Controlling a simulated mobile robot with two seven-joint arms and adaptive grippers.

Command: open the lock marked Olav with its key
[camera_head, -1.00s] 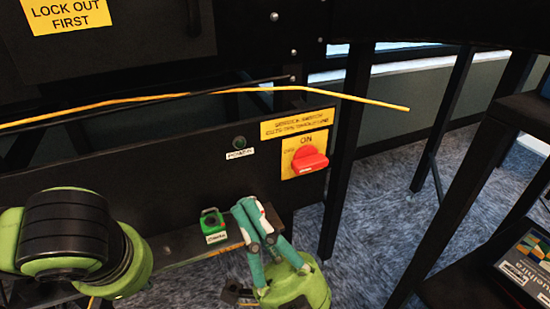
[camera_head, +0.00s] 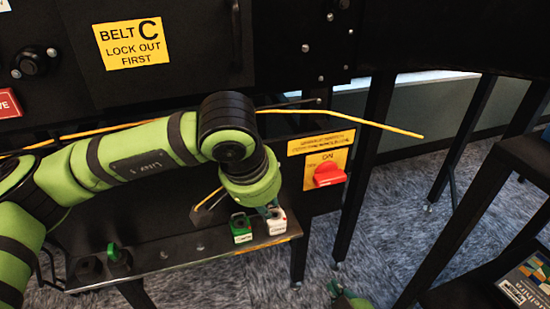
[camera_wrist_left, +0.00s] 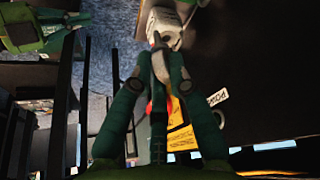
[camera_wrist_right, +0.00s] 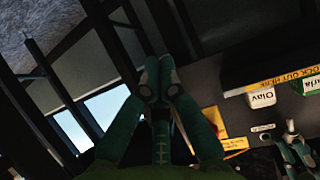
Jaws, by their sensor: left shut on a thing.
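The white lock (camera_head: 277,226) stands at the right end of the narrow ledge in the head view. Its label reads Olav in the right wrist view (camera_wrist_right: 262,98). My left gripper (camera_head: 270,209) is right at this lock. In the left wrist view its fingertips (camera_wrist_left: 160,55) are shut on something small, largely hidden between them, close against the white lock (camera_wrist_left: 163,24). I cannot tell whether a key is inside the lock. My right gripper (camera_wrist_right: 157,72) has its fingertips together and looks empty; in the head view only part of it shows at the bottom edge.
A green lock (camera_head: 240,229) stands just left of the white one. A red switch (camera_head: 328,174) on a yellow plate is above and right. Dark items (camera_head: 118,262) sit at the ledge's left. A yellow cable (camera_head: 370,123) runs above; black posts and a shelf stand right.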

